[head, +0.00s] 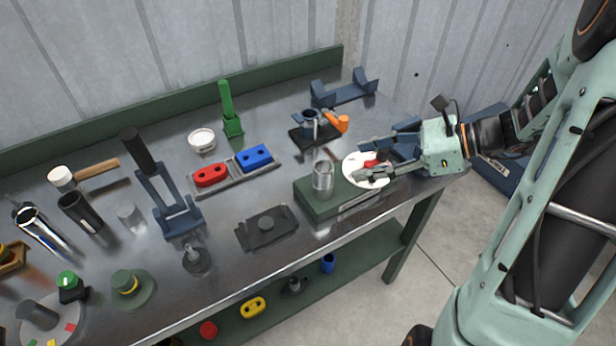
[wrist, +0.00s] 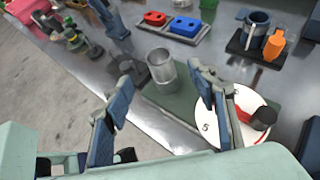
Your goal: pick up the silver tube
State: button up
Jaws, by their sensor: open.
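A silver tube (head: 323,178) stands upright on a green block (head: 325,208) near the front edge of the workbench. In the wrist view the silver tube (wrist: 161,70) shows between and beyond my two fingertips, with its round open top visible. My gripper (head: 362,160) is to the right of the tube, open and empty, with its fingers pointing left towards it. In the wrist view my gripper (wrist: 160,82) has its fingers spread wide, apart from the tube. A shiny chrome tube (head: 43,229) lies tilted at the far left of the bench.
A white disc (head: 352,168) with red marks lies under my fingers. A dark stand with an orange part (head: 340,122) is behind the tube; red (head: 210,175) and blue (head: 254,156) blocks sit in a tray to the left. A dark plate (head: 266,228) lies left of the green block.

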aim_at(331, 168)
jog(key=x, duration=0.4)
jog(key=shift+a+f, duration=0.2)
jog(key=shift+a, duration=0.2)
jog(key=shift+f+x, duration=0.2)
jog(key=shift+x, duration=2.75)
jog(key=shift+d, duration=0.1)
jog(key=shift+c, duration=0.5)
grip_shut()
jog(key=shift+r, duration=0.1)
